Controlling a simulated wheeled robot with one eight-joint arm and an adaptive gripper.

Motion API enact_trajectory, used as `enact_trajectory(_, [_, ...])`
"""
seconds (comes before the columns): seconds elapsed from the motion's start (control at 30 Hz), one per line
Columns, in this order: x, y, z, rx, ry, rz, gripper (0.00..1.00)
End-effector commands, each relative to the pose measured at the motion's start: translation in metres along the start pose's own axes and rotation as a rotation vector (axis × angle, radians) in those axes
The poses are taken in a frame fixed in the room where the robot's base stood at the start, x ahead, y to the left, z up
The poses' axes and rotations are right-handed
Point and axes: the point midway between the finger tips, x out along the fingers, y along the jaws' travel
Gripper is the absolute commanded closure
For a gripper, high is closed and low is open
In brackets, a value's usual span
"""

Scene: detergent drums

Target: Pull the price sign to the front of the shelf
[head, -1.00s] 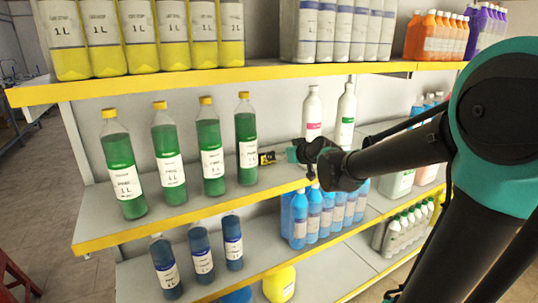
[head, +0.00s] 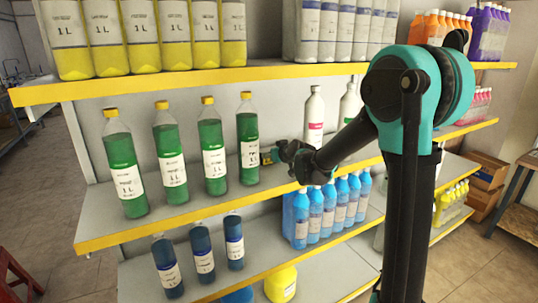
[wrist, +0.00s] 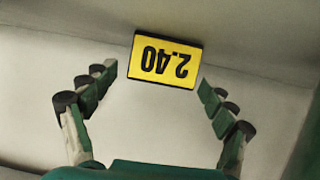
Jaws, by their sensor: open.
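The price sign (wrist: 165,60) is a small yellow block with a dark edge and black "2.40", upside down in the wrist view. It sits on the middle shelf (head: 215,208), just right of the rightmost green bottle (head: 247,140). In the head view only a bit of its yellow (head: 267,158) shows beside my gripper (head: 275,153). My gripper (wrist: 157,78) is open in the wrist view, with a green finger on each side. The sign lies between and slightly beyond the fingertips.
Several green bottles stand in a row left of my gripper. A white bottle with a pink label (head: 314,120) stands to its right. The upper shelf (head: 200,82) with yellow bottles is overhead. Blue bottles (head: 302,215) stand on the shelf below.

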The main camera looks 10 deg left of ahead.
Motion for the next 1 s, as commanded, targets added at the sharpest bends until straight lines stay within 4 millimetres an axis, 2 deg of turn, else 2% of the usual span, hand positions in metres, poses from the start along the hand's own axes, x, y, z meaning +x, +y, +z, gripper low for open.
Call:
enact_trajectory(0.37, [0.0048,-0.0002,0.0002,0.0,0.0,0.0,0.16])
enact_trajectory(0.8, [0.0046,-0.0002,0.0002,0.0,0.0,0.0,0.69])
enact_trajectory(0.83, [0.0046,-0.0002,0.0002,0.0,0.0,0.0,0.44])
enact_trajectory(1.0, [0.0046,-0.0002,0.0001,0.0,0.0,0.0,0.65])
